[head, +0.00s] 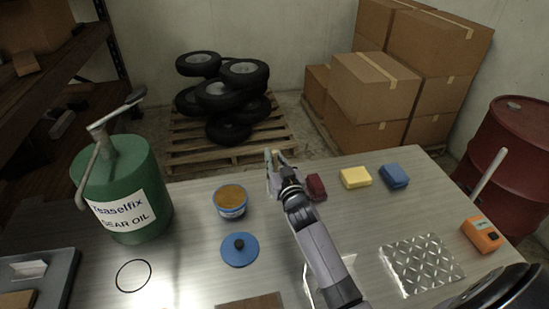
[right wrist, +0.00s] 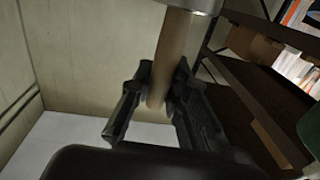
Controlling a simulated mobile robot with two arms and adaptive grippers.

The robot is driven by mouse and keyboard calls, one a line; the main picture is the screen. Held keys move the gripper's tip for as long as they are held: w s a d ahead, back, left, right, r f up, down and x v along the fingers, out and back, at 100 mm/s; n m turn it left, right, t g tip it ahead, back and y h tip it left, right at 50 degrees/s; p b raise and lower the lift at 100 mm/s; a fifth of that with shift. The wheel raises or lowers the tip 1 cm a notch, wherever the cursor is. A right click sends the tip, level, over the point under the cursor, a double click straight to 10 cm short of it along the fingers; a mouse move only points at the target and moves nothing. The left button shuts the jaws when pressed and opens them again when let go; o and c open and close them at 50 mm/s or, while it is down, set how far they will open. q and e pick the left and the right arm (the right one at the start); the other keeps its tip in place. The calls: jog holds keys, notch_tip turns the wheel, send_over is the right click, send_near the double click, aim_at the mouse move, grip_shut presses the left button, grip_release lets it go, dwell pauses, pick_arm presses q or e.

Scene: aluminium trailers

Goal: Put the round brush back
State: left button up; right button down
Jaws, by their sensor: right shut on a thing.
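My right gripper (head: 275,165) is shut on the round brush, above the far edge of the table. In the right wrist view, the brush's wooden handle (right wrist: 168,60) stands between the two fingers (right wrist: 158,100), slightly tilted, with a metal collar at the top edge of the picture. Its bristles are out of that view, and the head view shows little of the brush. An open blue tin (head: 231,213) with brown contents stands to the left of the gripper. A blue lid (head: 239,258) with a dark knob lies in front of the tin. My left gripper is not in view.
A green gear oil can (head: 118,170) with a pump stands at the left, by a black ring (head: 134,262). Dark red, yellow (head: 355,178) and blue (head: 394,175) blocks lie along the right back. A tread plate (head: 422,264) and an orange device (head: 482,234) lie at the right.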

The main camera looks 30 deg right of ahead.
jog(key=shift+f, duration=0.15)
jog(key=c, duration=1.5)
grip_release()
jog(key=shift+c, duration=0.2)
jog(key=shift+r, duration=0.25)
jog(key=s+a+b, duration=0.2)
jog(key=s, duration=1)
jog(key=shift+w, duration=0.1)
